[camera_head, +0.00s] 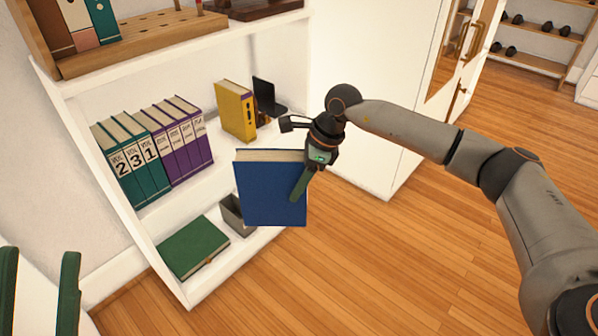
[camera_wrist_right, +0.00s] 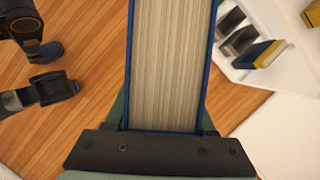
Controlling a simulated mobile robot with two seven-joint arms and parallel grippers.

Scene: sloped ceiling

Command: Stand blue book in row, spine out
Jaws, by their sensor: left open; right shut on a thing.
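The blue book (camera_head: 270,192) hangs in the air in front of the shelf, its broad cover toward the head camera and a pale page edge on top. My right gripper (camera_head: 301,184) is shut on it near its right side; one green finger lies across the cover. In the right wrist view the book (camera_wrist_right: 168,65) shows page edges between two blue covers, so the spine is hidden. The row on the middle shelf has teal volumes (camera_head: 140,158), purple volumes (camera_head: 183,135) and, past a gap, a yellow book (camera_head: 235,110). My left gripper (camera_head: 39,254) is open and empty at lower left.
A black bookend (camera_head: 267,98) stands right of the yellow book. A green book (camera_head: 193,248) lies flat on the lower shelf beside a grey bin (camera_head: 236,214). A wooden rack (camera_head: 140,43) is on the upper shelf. The floor (camera_head: 380,270) in front is clear.

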